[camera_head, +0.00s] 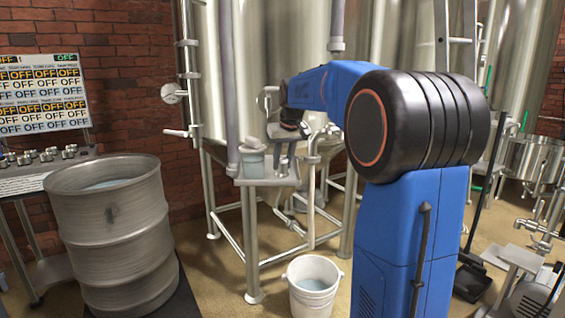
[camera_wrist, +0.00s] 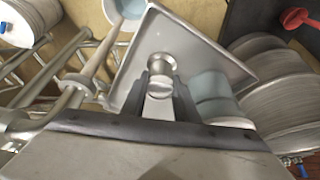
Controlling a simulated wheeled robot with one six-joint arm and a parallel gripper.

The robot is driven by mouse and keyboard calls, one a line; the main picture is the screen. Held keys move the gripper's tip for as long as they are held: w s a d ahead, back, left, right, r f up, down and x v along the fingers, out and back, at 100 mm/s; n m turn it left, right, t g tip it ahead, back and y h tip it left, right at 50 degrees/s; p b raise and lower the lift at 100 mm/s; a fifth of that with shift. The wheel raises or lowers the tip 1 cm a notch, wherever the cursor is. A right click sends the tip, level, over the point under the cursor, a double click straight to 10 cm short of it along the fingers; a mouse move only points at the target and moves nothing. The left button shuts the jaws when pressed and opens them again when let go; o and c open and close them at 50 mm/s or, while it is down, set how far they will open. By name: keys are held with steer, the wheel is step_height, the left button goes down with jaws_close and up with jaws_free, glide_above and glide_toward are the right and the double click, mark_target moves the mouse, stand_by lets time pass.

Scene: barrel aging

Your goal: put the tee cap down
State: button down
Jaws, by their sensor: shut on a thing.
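The tee cap (camera_wrist: 161,64) is a small round silver metal piece. In the wrist view it sits between the fingertips of my gripper (camera_wrist: 160,88), which is shut on it. Behind it lies a square metal tray (camera_wrist: 215,52). I cannot tell whether the cap touches the tray. In the head view my gripper (camera_head: 284,148) points down over the small shelf-like tray (camera_head: 270,181), right of a pale grey cup (camera_head: 253,162). The cap cannot be made out there.
A pale container (camera_wrist: 210,88) stands close to my gripper's right in the wrist view. A white bucket (camera_head: 313,290) is on the floor below the tray. A steel barrel (camera_head: 112,235) stands at the left. Tank pipes and legs (camera_head: 249,240) surround the tray.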

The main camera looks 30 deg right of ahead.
steer(key=shift+f, duration=0.1)
steer(key=c, duration=1.4)
jaws_free()
steer(key=shift+v, duration=6.15)
